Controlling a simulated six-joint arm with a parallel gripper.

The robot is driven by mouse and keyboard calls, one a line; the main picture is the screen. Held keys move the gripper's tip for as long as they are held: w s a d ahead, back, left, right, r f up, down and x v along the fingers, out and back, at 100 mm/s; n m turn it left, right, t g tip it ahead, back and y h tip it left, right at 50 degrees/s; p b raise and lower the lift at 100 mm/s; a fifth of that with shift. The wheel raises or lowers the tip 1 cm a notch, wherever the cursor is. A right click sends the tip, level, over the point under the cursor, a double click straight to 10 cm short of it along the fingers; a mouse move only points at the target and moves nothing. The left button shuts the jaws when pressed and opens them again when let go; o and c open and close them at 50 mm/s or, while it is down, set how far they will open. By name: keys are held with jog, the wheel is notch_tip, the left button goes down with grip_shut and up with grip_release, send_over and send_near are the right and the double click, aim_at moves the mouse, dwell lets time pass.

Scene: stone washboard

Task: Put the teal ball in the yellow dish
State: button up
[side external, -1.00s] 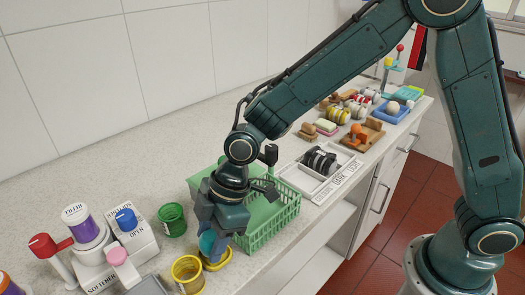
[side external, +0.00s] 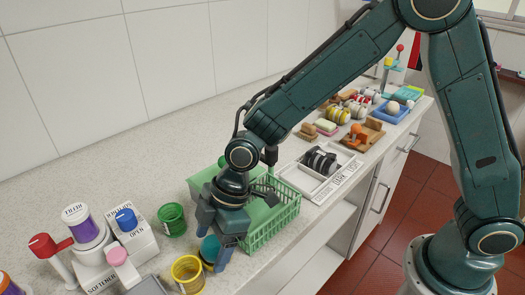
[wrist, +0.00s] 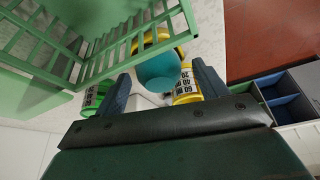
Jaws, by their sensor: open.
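The teal ball (side external: 210,247) sits low between the spread fingers of my gripper (side external: 216,240). In the wrist view the ball (wrist: 158,70) lies in front of the yellow dish (wrist: 181,52), whose rim shows around its far side. The ball appears to rest in the dish, though the contact is hidden. My gripper is open, with a finger on each side of the ball; in the wrist view its fingers (wrist: 163,88) stand apart from it. In the side view the fingers hide most of the dish.
A green basket (side external: 268,222) stands right behind my gripper. A yellow measuring cup (side external: 187,273) is close on the left, with a green cup (side external: 172,219) behind it. Softener bottles and boxes (side external: 118,240) stand further left. A white tray (side external: 318,172) lies beyond the basket.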

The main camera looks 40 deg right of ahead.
jog(key=shift+r, duration=0.1)
jog(key=v, duration=1.3)
jog(key=shift+r, duration=0.3)
jog(key=shift+d, duration=0.1)
jog(key=s+d+r+m+t+h, duration=0.1)
jog(key=s+d+r+m, duration=0.25)
jog(key=d, duration=0.35)
jog(key=s+d+r+m+t+h, duration=0.1)
jog(key=s+d+r+m+t, duration=0.2)
jog(key=d, duration=0.4)
jog(key=s+d+m+h, duration=0.2)
jog(key=s+d+m, duration=0.6)
jog(key=s, duration=0.3)
jog(key=shift+d, duration=0.7)
jog(key=shift+w+m, duration=0.1)
jog(key=shift+m, duration=0.15)
